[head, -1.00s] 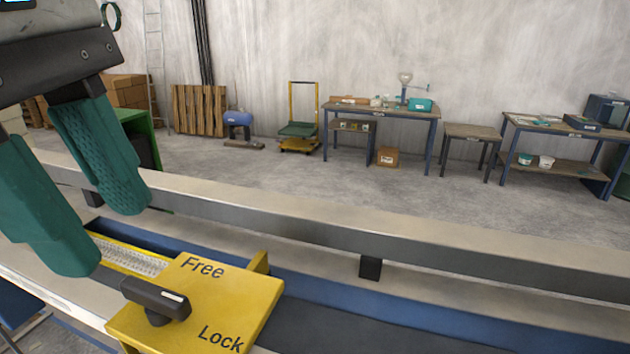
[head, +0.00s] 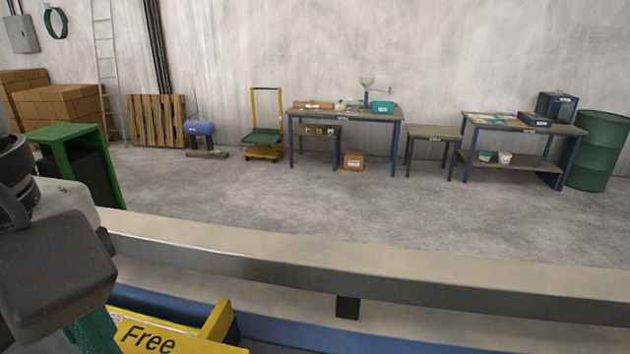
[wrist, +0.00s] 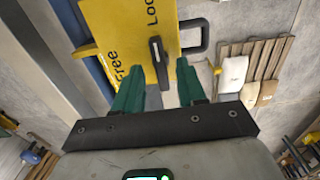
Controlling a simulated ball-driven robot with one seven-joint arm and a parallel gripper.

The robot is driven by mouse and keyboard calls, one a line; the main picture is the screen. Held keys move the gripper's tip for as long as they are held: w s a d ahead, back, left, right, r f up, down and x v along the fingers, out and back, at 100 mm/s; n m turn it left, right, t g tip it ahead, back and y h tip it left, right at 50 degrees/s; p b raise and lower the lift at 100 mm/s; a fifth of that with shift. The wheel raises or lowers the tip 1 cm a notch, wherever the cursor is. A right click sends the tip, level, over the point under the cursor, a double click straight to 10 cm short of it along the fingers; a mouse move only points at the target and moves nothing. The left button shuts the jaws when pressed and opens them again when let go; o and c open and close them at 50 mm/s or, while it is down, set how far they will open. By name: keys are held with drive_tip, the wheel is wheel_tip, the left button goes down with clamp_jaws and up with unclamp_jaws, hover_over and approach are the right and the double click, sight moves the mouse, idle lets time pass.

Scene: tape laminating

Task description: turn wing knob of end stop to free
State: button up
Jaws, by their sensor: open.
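The end stop is a yellow block (wrist: 118,25) marked "Free" and "Lock", shown in the wrist view. Its black wing knob (wrist: 158,62) is a bar near the block's edge, lying roughly along the picture's vertical. My gripper (wrist: 160,66) is open, with one green finger on each side of the knob in the picture. I see no clear contact, and cannot tell the depth between them. In the head view only the block's "Free" end (head: 185,345) shows at the bottom edge, beside a green finger (head: 92,332). The knob is out of that view.
A long metal rail (head: 330,275) crosses the head view behind the end stop. A black loop handle (wrist: 204,38) sits beside the block in the wrist view. Tables (head: 345,117), a trolley (head: 264,140) and a green drum (head: 598,150) stand far back by the wall.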

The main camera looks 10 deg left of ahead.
drive_tip(key=shift+f, duration=0.5)
clamp_jaws()
